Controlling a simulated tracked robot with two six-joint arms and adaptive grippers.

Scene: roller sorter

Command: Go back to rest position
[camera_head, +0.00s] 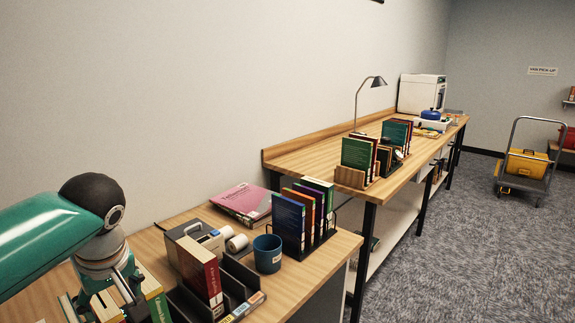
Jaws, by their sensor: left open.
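My left arm comes in from the left edge, green with a black joint cap. My left gripper (108,297) is low at the left, over the near end of the wooden desk, and points down. Its fingers are apart, close above or beside several books standing at the bottom edge; I cannot tell whether they touch. No object is seen held in it. A red and white book (203,276) stands in a black rack (240,275) just right of the gripper. My right gripper is not in view.
A blue mug (267,254), upright books (300,217) and a pink book (241,203) are on the near desk. A longer bench (300,155) with a lamp (370,86) runs behind. A cart (525,170) with a yellow box stands far right. The carpet (440,265) is clear.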

